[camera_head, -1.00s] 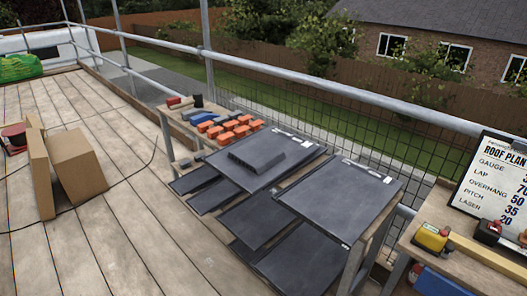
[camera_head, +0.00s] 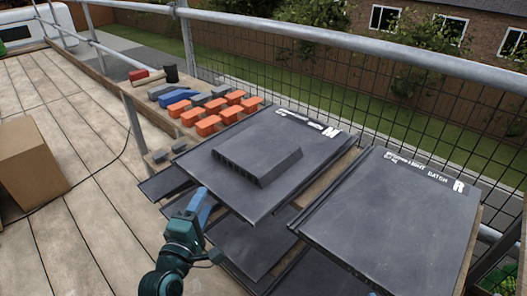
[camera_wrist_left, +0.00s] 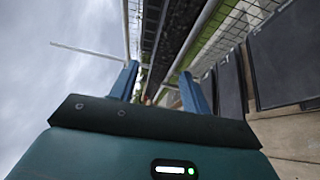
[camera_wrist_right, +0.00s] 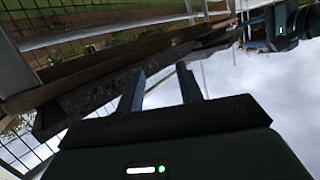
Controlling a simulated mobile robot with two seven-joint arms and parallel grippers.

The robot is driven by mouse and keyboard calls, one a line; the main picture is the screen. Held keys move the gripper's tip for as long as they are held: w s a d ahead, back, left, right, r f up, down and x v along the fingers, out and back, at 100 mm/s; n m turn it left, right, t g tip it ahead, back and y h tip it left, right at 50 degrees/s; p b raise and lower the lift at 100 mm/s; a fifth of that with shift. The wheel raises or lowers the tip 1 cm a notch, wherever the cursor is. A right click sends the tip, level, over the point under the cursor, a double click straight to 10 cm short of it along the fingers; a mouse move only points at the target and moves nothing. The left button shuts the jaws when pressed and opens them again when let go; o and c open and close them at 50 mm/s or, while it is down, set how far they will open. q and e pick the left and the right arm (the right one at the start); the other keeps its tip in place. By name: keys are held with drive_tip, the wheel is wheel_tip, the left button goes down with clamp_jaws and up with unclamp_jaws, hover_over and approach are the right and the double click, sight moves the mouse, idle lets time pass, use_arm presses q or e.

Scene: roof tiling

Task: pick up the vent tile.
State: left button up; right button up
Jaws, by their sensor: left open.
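The vent tile (camera_head: 215,163) is a dark grey slab with a raised, ribbed hood. It lies on top of the rack, with a white printed label and letter at its far edge. My left gripper (camera_head: 205,196) is at the near left side of the vent tile, apart from it as far as I can tell. In the left wrist view its two blue fingers (camera_wrist_left: 158,72) are spread with nothing between them. My right gripper is outside the head view. In the right wrist view its fingers (camera_wrist_right: 160,69) stand apart and hold nothing.
A flat dark tile (camera_head: 400,220) marked R lies to the right, and more tiles sit on shelves below. A scaffold rail (camera_head: 300,32) with mesh runs behind.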

sight(213, 178)
use_arm(q)
drive_tip(key=w, duration=0.5)
drive_tip(key=w+b, duration=0.1)
drive_tip(key=w, duration=0.2)
drive_tip(key=shift+w+d, duration=0.15)
drive_tip(key=shift+d, duration=0.25)
drive_tip(key=shift+c, duration=0.6)
clamp_jaws()
drive_tip(key=shift+r, duration=0.3)
